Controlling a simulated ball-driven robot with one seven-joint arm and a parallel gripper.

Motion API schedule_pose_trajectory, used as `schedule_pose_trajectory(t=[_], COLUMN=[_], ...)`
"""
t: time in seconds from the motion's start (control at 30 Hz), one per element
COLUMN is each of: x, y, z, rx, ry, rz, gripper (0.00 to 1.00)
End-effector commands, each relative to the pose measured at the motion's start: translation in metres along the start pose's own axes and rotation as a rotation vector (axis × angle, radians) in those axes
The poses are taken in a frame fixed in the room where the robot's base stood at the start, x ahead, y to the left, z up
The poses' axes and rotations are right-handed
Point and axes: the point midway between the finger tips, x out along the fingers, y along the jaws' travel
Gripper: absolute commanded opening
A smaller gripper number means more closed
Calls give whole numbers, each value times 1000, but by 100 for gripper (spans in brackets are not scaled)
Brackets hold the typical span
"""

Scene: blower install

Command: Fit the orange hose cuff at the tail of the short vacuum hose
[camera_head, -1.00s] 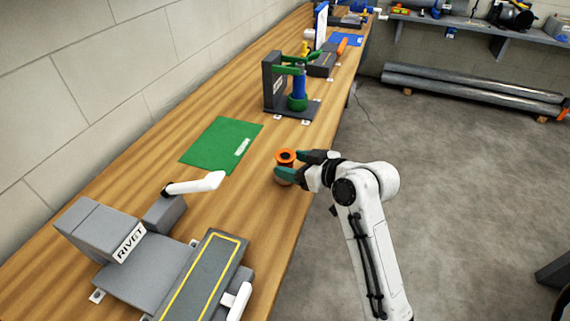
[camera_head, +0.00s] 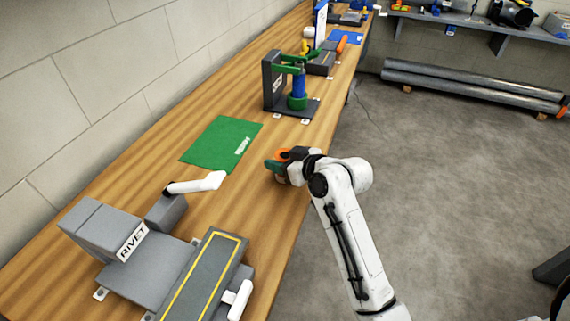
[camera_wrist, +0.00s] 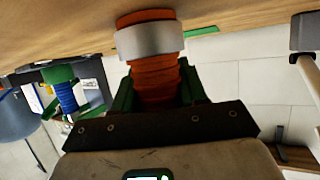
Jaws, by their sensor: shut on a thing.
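The orange hose cuff (camera_head: 283,154) stands on the workbench, near its right edge, mostly hidden by my gripper in the head view. In the wrist view the cuff (camera_wrist: 155,82) is ribbed and orange, with a pale grey band near its end at the wood. My gripper (camera_head: 279,161) is shut on it, with green fingers on both sides, as the wrist view also shows (camera_wrist: 155,92). A blue ribbed piece (camera_head: 299,83), which looks like the short hose, stands upright in a grey fixture (camera_head: 272,80) with green holders, farther up the bench.
A green mat (camera_head: 215,145) lies left of my gripper. A grey RIVET machine (camera_head: 150,265) with a white-handled lever (camera_head: 197,186) stands at the near end. Bare wood lies between mat, machine and gripper. Grey pipes (camera_head: 470,85) lie under a shelf on the right.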

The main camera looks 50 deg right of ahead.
Motion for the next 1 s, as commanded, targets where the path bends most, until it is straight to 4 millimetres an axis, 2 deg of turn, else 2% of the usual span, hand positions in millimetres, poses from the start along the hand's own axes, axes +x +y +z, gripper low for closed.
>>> schedule_pose_trajectory(t=[0.03, 0.27, 0.63, 0.77, 0.87, 1.0], x=[0, 0, -2, -6, -12, -44], y=[0, 0, 0, 0, 0, -10], z=[0, 0, -5, -16, -31, -48], rx=[0, 0, -2, -3, -4, -4], ry=[0, 0, 3, 4, 5, 6], rz=[0, 0, 0, 1, 0, 0], gripper=[33, 11, 11, 11, 11, 11])
